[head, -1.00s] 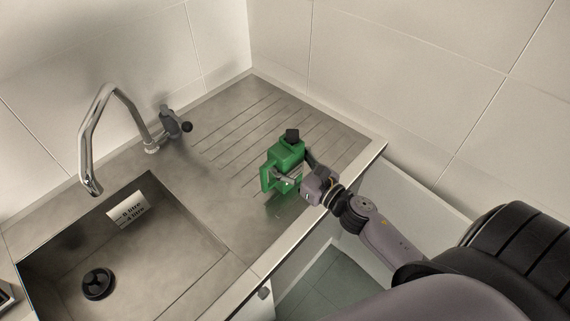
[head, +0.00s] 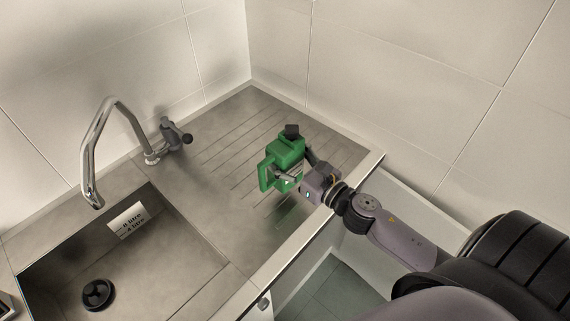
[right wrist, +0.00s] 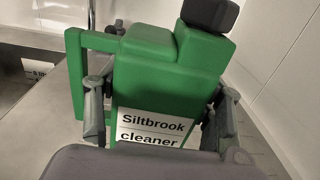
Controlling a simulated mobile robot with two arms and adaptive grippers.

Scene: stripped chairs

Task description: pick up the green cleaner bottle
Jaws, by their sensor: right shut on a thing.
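The green cleaner bottle (head: 287,153) has a black cap and a side handle, and is upright above the ribbed drainboard, with its reflection below it. My right gripper (head: 289,178) is shut on the bottle from the counter's front side. In the right wrist view the bottle (right wrist: 165,80) stands between the two fingers (right wrist: 158,108), one on each side. Its white label (right wrist: 155,128) reads "Siltbrook cleaner". The lower part of the bottle is hidden there. My left gripper is not in view.
The sink basin (head: 165,262) with a black drain plug (head: 98,294) lies at left. A chrome faucet (head: 92,150) arches over it, with a grey lever (head: 172,133) behind. Tiled walls (head: 400,75) close off the back and right. The drainboard (head: 235,140) around the bottle is clear.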

